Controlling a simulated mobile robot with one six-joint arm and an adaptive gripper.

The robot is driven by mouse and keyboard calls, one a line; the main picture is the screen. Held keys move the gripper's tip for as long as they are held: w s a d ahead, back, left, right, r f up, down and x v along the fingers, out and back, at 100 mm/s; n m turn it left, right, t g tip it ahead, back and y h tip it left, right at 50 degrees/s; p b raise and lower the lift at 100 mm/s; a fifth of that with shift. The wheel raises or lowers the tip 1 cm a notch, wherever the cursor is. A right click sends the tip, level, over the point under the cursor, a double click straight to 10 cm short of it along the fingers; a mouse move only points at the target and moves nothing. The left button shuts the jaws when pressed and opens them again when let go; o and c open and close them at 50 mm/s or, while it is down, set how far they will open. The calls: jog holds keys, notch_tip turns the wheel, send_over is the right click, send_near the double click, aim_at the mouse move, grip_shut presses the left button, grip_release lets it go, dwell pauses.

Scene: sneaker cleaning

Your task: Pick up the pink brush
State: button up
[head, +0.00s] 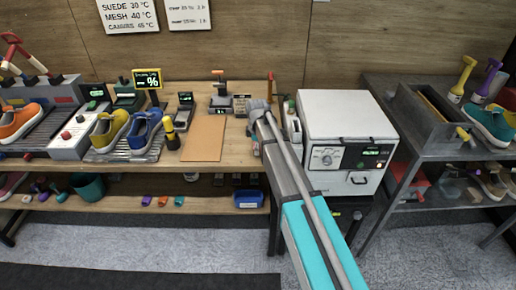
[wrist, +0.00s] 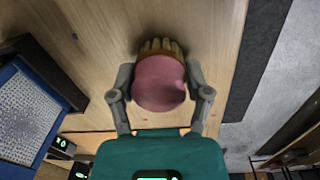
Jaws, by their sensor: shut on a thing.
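The pink brush (wrist: 160,84) shows in the wrist view, with a rounded pink body and tan bristles at its far end. My gripper (wrist: 160,78) is shut on it, with one grey finger on each side of the pink body. Wooden table surface shows around the brush; I cannot tell whether the bristles touch it. In the head view my gripper (head: 257,108) is over the right part of the wooden table (head: 235,150). The brush cannot be made out there.
A white oven-like box (head: 345,120) stands just right of my arm. A tan board (head: 204,138) lies left of my gripper. Sneakers, including a blue one (head: 145,128), stand further left. A blue-rimmed tray (wrist: 35,112) and the table's edge show in the wrist view.

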jog(key=shift+r, duration=0.15)
notch_tip(320, 180, up, 2)
jog(key=shift+r+p, duration=0.1)
jog(key=shift+p, duration=1.15)
jog(key=s+d+r+p, duration=0.2)
jog(key=s+r+p, duration=0.8)
jog(key=s, duration=0.3)
jog(key=shift+s+d+r, duration=0.25)
jog(key=shift+s+d, duration=0.1)
jog(key=o, duration=0.7)
jog(key=shift+c, duration=0.2)
jog(key=c, duration=0.5)
jog(key=shift+d, duration=0.1)
